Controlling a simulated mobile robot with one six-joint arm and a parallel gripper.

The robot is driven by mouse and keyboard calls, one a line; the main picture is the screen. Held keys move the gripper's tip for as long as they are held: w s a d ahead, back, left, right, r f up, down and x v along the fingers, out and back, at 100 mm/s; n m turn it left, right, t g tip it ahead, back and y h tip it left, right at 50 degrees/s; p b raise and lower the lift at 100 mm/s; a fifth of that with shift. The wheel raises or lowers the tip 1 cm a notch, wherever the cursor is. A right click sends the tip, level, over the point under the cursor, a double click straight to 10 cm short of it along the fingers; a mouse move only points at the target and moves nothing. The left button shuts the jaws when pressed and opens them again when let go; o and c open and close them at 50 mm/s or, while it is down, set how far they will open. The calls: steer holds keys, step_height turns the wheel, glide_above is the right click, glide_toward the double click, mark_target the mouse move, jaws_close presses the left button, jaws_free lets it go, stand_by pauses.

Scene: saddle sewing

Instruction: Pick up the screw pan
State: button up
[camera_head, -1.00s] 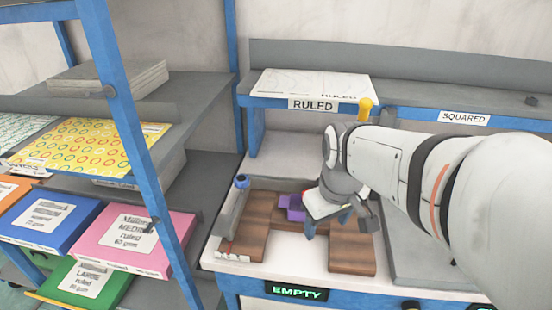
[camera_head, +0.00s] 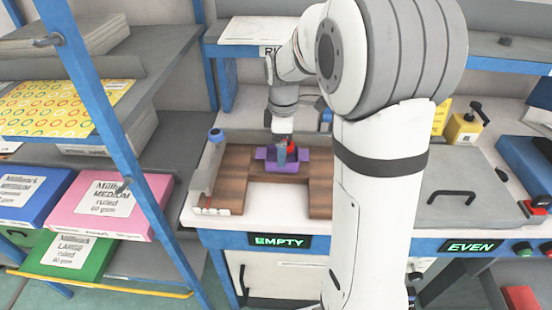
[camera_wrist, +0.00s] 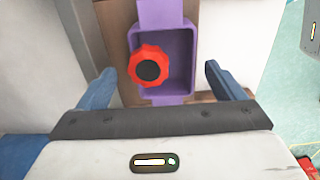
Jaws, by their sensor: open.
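The screw pan appears to be a purple, shallow open tray (camera_head: 270,160) lying on the brown wooden board. In the wrist view the purple tray (camera_wrist: 181,80) fills the upper middle, with a red knob with a black centre (camera_wrist: 148,66) over its left part. My gripper (camera_head: 284,148) is over the tray, pointing down. In the wrist view my gripper (camera_wrist: 160,69) is open, its blue fingers on either side of the tray, not closed on it. The near part of the tray is close to the gripper body; contact cannot be told.
The brown wooden board (camera_head: 235,175) lies on the white bench around a pale gap. A small blue knob (camera_head: 215,135) stands at its left back. A shelf with coloured paper packs (camera_head: 110,203) is at left. A grey lid with a black handle (camera_head: 465,197) is at right.

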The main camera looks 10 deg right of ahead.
mark_target(279, 176)
steer(key=shift+f, duration=1.6)
steer(key=shift+c, duration=0.2)
steer(key=c, duration=1)
